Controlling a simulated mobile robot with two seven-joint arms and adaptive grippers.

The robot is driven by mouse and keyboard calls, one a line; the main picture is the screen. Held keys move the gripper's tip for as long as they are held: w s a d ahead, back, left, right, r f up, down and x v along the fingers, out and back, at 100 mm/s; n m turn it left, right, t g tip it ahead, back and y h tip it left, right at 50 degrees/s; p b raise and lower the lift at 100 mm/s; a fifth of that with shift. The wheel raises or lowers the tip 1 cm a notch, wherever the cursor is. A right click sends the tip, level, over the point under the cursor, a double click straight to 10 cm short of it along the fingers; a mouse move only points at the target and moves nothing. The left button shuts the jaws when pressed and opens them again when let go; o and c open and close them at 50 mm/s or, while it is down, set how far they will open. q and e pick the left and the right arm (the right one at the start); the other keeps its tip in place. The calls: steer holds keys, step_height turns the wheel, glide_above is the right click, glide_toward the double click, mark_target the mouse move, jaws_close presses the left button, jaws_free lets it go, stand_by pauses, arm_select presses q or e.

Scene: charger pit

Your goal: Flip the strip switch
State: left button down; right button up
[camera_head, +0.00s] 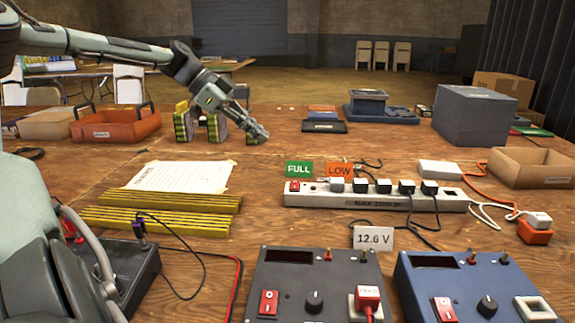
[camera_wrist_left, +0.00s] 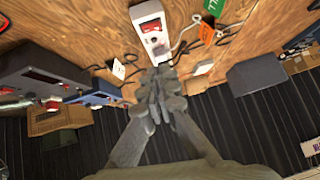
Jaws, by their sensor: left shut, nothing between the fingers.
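The white power strip (camera_head: 360,202) lies across the middle right of the table. Its red switch (camera_head: 294,187) is at the left end, and several plugs sit along it. In the left wrist view the strip (camera_wrist_left: 160,47) shows above my fingers, with a red patch (camera_wrist_left: 151,27). My left gripper (camera_head: 262,135) is shut and empty, farther back and left of the strip in the head view, apart from the switch. In the wrist view its closed fingers (camera_wrist_left: 160,82) point towards the strip and overlap its lower end in the picture. My right gripper is out of view.
Green FULL (camera_head: 299,169) and orange LOW (camera_head: 340,170) cards stand behind the strip. Black (camera_head: 315,285) and blue (camera_head: 470,290) charger boxes are in front. Yellow-black packs (camera_head: 184,125) stand by my gripper. Paper (camera_head: 180,177) lies left; cables run around the strip.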

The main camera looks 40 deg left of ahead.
arm_select(q)
steer(key=shift+r, duration=0.15)
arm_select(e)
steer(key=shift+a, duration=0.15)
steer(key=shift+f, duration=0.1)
arm_select(q)
glide_above(295, 185)
steer(key=s+a, duration=0.1)
steer(key=a, duration=0.1)
steer(key=f, duration=0.7)
steer(key=shift+s+d+f+b, duration=0.1)
steer(key=shift+d+f+b, duration=0.1)
steer(key=shift+b, duration=0.1)
steer(key=f, duration=0.3)
steer(key=shift+w+a, duration=0.1)
steer(key=shift+w, duration=0.15)
steer(key=shift+f, duration=0.35)
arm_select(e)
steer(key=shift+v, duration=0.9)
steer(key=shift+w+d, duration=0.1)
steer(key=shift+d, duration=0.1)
